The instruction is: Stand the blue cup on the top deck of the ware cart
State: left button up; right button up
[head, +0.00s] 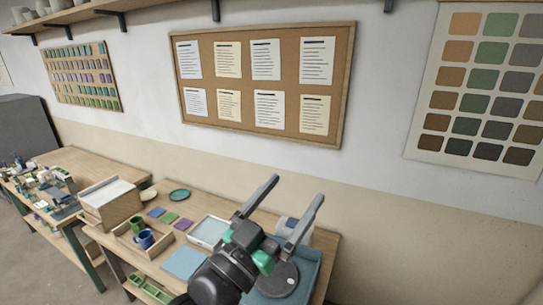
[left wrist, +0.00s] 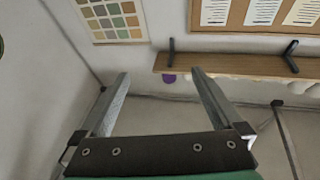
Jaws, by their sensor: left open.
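A blue cup (head: 145,240) stands in a shallow wooden tray (head: 167,246) on the wooden table, close in front of a green cup (head: 137,224). My left gripper (head: 297,188) is raised over the right part of the table, well to the right of the blue cup, with its fingers spread and pointing up. In the left wrist view the open fingers (left wrist: 160,75) have nothing between them, with wall and shelf beyond. I cannot make out the ware cart in either view. My right gripper is not in view.
A wooden box (head: 109,210) stands left of the cups. Coloured tiles (head: 170,218), a dark green plate (head: 180,195) and a white-topped tray (head: 209,232) lie to their right. A second, cluttered table (head: 92,160) is farther left. A pinboard (head: 262,85) hangs on the wall.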

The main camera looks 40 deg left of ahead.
pick_arm(q)
jog(key=s+d+r+t+h, duration=0.1)
jog(key=s+d+r+t, duration=0.1)
jog(key=s+r, duration=0.3)
jog(key=s+d+r+m+t+h, duration=0.1)
jog(key=s+r, duration=0.5)
jog(key=r, duration=0.6)
jog(key=d+t+h, duration=0.1)
jog(key=d+t, duration=0.1)
jog(key=shift+d+r, duration=0.35)
jog(key=shift+d, duration=0.05)
